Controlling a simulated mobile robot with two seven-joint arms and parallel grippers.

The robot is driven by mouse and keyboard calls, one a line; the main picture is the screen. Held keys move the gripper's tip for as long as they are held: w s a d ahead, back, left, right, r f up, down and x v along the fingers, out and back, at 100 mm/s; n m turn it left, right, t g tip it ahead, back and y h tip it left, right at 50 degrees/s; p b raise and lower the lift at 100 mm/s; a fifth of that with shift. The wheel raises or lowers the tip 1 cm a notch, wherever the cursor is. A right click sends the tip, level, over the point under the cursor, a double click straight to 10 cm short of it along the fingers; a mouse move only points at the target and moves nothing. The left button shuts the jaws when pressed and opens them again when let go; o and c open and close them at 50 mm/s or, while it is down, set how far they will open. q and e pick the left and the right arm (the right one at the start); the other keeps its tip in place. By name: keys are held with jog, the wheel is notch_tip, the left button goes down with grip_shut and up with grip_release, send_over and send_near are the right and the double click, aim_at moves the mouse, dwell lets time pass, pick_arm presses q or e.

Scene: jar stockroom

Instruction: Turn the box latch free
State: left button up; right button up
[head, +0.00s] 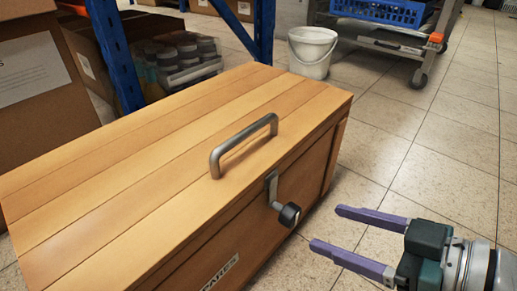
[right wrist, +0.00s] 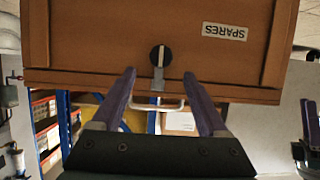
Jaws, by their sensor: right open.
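The wooden box (head: 150,160) stands on the floor with its plank lid down and a metal handle (head: 244,145) on top. The latch (head: 287,213) is a black knob on a metal plate on the front face, below the handle. In the right wrist view the latch knob (right wrist: 161,55) shows upside down, between and beyond the fingertips. My right gripper (head: 326,228) is open and empty, with purple fingers pointing at the box front. It is apart from the latch, to its right in the head view.
A white bucket (head: 312,50) stands behind the box. A blue rack post (head: 117,58), jars (head: 180,58) and a cardboard box (head: 42,80) are at the back left. A metal cart with a blue crate (head: 380,11) is at the back. The tiled floor at right is clear.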

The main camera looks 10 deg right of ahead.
aim_at(296, 216)
jog(key=b+x, duration=0.5)
jog(key=x, duration=0.4)
jog(key=shift+s, duration=0.1)
grip_shut()
